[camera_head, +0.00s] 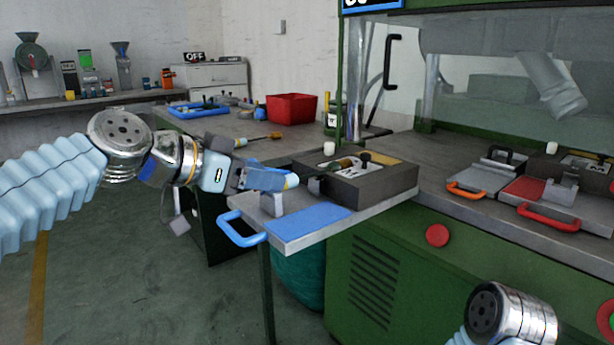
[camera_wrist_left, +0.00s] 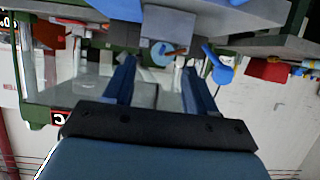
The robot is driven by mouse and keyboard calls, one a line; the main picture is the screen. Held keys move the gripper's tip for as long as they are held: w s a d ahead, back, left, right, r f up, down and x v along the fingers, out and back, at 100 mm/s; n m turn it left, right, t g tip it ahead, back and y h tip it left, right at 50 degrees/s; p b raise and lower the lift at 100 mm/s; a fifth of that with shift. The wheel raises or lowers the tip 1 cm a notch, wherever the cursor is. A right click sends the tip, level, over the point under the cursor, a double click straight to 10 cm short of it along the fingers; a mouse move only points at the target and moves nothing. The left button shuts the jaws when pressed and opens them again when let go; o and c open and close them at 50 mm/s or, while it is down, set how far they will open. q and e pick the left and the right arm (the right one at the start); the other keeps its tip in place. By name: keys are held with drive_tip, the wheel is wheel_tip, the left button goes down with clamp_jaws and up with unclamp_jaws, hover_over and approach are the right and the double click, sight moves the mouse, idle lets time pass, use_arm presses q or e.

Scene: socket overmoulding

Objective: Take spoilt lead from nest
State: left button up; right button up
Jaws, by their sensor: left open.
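The dark nest block (camera_head: 372,186) sits on the sliding plate with the blue pad. My left gripper (camera_head: 293,181) is open, just left of the block and above the plate, apart from the piece on top. In the left wrist view my two fingers (camera_wrist_left: 160,78) stand apart with nothing held between them. A small brown piece (camera_wrist_left: 177,51) shows beyond the fingertips. My right gripper is out of view.
The plate has a blue handle (camera_head: 240,236) and a blue pad (camera_head: 308,222). A red bin (camera_head: 291,108) and a blue tray (camera_head: 197,110) stand on the bench behind. Plates with orange and red handles (camera_head: 548,217) lie on the green machine's right side.

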sight(312, 175)
use_arm(q)
drive_tip(key=x, duration=0.5)
drive_tip(key=shift+w+d+f, duration=0.15)
drive_tip(key=shift+w+d, duration=0.05)
drive_tip(key=shift+d, duration=0.1)
drive_tip(key=shift+c, duration=0.2)
clamp_jaws()
